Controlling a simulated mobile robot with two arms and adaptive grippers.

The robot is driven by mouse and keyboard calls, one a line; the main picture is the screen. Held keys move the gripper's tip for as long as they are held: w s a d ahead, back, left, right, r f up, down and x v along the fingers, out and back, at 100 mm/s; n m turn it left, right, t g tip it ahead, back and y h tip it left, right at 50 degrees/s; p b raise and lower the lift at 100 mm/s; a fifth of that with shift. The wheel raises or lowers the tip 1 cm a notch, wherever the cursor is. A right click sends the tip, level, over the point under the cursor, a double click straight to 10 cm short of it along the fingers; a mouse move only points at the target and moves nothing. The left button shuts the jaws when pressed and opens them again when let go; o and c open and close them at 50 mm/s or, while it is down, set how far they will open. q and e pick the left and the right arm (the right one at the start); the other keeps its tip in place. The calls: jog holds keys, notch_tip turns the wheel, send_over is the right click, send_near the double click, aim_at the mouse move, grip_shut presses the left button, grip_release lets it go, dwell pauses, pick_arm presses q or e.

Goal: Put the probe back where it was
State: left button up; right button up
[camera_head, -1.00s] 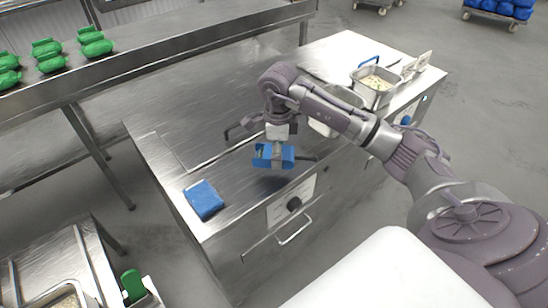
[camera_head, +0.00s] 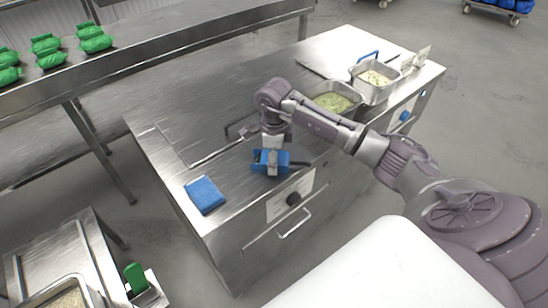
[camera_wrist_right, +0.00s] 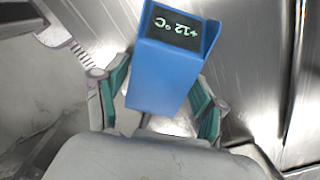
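The probe is a blue wedge-shaped device (camera_head: 259,163) near the front edge of the steel counter (camera_head: 170,130). In the right wrist view its blue body (camera_wrist_right: 160,78) and dark display reading "+12 °C" are clear. My right gripper (camera_head: 272,160) points down at it. My left gripper is not in view.
Steel pans with green (camera_head: 333,103) and pale food (camera_head: 374,77) sit at the right. Green packs (camera_head: 95,39) stand on the back shelf. The counter's middle left is bare.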

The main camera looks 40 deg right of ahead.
jog(key=shift+o, duration=0.4)
jog(key=shift+r, duration=0.1)
jog(key=shift+r, duration=0.2)
jog(key=shift+w+r, duration=0.1)
jog(key=shift+r, duration=0.3)
notch_tip(320, 180, up, 11)
jog(key=b, duration=0.2)
jog(key=shift+b, duration=0.3)
